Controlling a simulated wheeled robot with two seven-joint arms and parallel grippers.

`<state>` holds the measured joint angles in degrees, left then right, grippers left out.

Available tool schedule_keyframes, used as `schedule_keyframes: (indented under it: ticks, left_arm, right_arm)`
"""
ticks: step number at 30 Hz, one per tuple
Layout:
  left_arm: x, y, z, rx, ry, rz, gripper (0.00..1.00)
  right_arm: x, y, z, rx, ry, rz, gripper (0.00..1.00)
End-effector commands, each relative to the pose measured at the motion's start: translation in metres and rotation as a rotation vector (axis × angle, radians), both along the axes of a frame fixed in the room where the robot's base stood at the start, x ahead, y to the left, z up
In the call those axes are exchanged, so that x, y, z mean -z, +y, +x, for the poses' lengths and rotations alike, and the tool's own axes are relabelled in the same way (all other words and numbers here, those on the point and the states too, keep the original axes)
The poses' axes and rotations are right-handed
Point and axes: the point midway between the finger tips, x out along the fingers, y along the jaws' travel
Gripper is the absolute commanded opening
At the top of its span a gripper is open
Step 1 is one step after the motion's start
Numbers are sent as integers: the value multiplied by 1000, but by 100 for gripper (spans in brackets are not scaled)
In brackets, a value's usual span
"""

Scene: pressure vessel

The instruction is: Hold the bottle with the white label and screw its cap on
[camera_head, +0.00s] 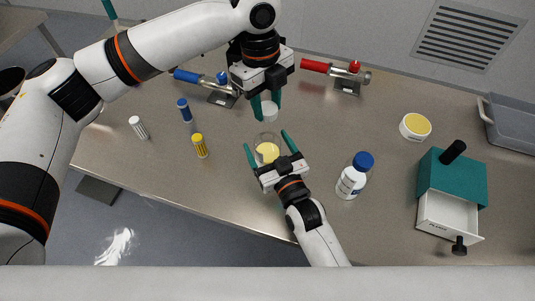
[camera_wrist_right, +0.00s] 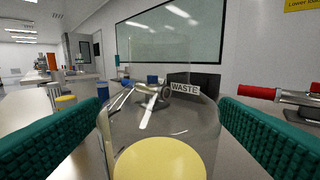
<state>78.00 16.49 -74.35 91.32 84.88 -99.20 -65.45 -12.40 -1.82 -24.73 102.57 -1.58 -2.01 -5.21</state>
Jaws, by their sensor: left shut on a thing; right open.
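My left gripper (camera_head: 266,106) is shut on a small white cap (camera_head: 270,113), held above the table just beyond a clear glass vessel. The clear vessel (camera_head: 267,140) holds a yellow content (camera_head: 267,152). My right gripper (camera_head: 266,141) is open, with one finger on either side of the vessel. In the right wrist view the vessel (camera_wrist_right: 160,110) stands between the two green fingers, with its yellow content (camera_wrist_right: 160,160) in front. I cannot tell whether the fingers touch it. A white bottle (camera_head: 347,186) with a label and a blue cap (camera_head: 363,161) stands to the right.
A teal box (camera_head: 450,182) with an open white drawer stands at right. A tub with yellow content (camera_head: 415,126) and a grey tray (camera_head: 511,122) are at the back right. Red (camera_head: 340,71) and blue (camera_head: 205,77) valve fittings stand at the back. Small blue, yellow and white containers stand left.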

Motion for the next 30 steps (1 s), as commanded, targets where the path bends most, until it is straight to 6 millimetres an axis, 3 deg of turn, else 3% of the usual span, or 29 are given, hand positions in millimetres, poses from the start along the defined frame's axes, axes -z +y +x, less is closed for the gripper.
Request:
schedule_keyframes:
  ticks: [3,15,20,30]
  left_arm:
    - [0,0,0,0,0,0,16]
    - [0,0,0,0,0,0,16]
    - [7,0,0,-1,3,0,16]
    - [50,0,0,-1,4,2,16]
  right_arm:
    - [0,0,0,0,0,0,82]
    - [0,0,0,0,0,0,17]
    - [0,0,0,0,0,0,17]
    - [0,0,0,0,0,0,17]
